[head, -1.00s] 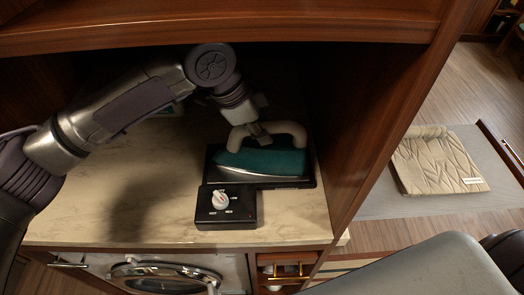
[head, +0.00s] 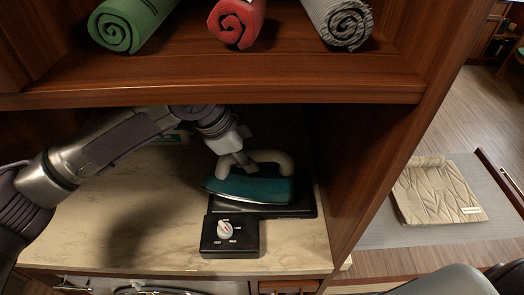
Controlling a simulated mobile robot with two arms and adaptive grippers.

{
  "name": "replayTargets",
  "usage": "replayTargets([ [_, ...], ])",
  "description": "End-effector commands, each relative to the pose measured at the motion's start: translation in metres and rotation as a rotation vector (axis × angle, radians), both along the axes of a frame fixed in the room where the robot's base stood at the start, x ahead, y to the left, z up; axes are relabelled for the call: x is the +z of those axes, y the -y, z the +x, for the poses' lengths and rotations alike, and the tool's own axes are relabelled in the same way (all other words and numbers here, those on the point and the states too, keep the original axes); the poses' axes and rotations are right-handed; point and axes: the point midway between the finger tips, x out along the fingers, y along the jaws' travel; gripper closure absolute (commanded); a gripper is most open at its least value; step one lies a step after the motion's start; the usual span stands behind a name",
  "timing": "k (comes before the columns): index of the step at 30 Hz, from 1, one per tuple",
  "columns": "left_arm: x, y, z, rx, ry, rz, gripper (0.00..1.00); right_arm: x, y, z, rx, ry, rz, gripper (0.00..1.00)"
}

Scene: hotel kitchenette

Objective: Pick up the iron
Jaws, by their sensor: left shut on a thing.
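The teal iron (head: 250,188) has a beige handle and a silver soleplate edge. It is over the flat black plate (head: 300,205) of a black unit with a white dial. My left gripper (head: 240,160) reaches in from the left under the shelf and is shut on the iron's handle. The iron looks slightly raised and shifted left of the plate's middle; any gap beneath it is hard to see. My right gripper is not in view.
A wooden shelf (head: 220,92) hangs low above my left arm, with green (head: 130,22), red (head: 237,20) and grey striped (head: 338,20) rolls on it. A wooden side wall (head: 385,165) stands to the right. The marble counter (head: 110,215) is clear at left.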

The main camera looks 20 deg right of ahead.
Motion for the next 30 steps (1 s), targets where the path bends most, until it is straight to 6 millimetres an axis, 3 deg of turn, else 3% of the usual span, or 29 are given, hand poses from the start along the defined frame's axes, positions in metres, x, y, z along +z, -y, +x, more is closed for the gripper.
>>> replayTargets([
  [18, 0.006, -0.156, 0.046, 0.009, 0.001, -0.002, 1.00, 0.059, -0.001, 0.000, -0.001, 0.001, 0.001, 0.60],
  [24, 0.005, -0.208, 0.060, 0.008, 0.001, -0.001, 1.00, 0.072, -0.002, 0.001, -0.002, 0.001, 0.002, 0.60],
  [30, 0.004, -0.246, 0.072, 0.005, 0.002, -0.003, 1.00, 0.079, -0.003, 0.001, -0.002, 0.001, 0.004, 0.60],
])
